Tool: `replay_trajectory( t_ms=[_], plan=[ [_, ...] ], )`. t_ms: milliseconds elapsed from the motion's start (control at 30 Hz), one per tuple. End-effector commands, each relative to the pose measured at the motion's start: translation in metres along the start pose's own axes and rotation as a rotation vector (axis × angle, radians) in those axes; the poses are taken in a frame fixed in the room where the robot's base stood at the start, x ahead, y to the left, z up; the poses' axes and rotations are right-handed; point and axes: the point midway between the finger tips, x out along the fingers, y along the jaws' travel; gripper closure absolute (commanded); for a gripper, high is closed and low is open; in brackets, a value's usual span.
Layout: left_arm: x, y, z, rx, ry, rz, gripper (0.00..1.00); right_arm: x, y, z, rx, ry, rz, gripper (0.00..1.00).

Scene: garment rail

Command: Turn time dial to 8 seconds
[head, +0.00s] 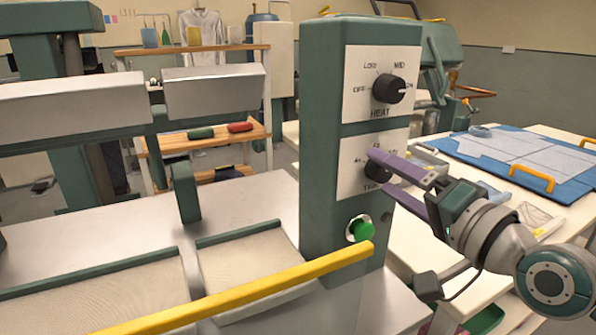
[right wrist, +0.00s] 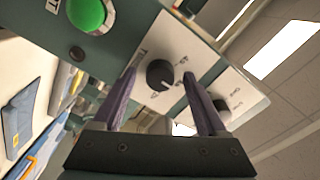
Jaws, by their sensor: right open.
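The time dial (head: 377,170) is a black round knob on a white plate, on the green control column (head: 322,100). In the head view my right gripper (head: 378,172) partly covers it and most of its markings. In the right wrist view the time dial (right wrist: 160,74) sits between the two purple fingers of my open right gripper (right wrist: 162,88), with a gap on each side. Its white pointer line shows, but the numbers are too small to read. The heat dial (head: 388,89) is above it, its pointer toward the right. My left gripper is not in view.
A green button (head: 360,229) is below the time dial. A yellow bar (head: 230,289) runs across the front of the press. Padded beds (head: 240,256) lie left of the column. A white table with a blue mat (head: 520,165) stands at the right.

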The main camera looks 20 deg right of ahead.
Motion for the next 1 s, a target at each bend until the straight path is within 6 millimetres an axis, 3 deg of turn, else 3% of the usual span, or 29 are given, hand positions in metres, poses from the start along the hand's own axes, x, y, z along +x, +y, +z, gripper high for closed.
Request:
replay_trajectory(
  t_ms=[267,700,1000],
  plan=[
    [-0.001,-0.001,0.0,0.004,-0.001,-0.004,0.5,-0.008,0.0,0.001,0.0,-0.002,0.002,0.25],
    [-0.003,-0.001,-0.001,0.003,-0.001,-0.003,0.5,-0.081,0.001,0.001,-0.001,-0.002,0.002,0.25],
    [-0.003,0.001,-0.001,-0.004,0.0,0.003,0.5,-0.099,0.0,0.0,-0.001,0.0,-0.001,0.25]
  ],
)
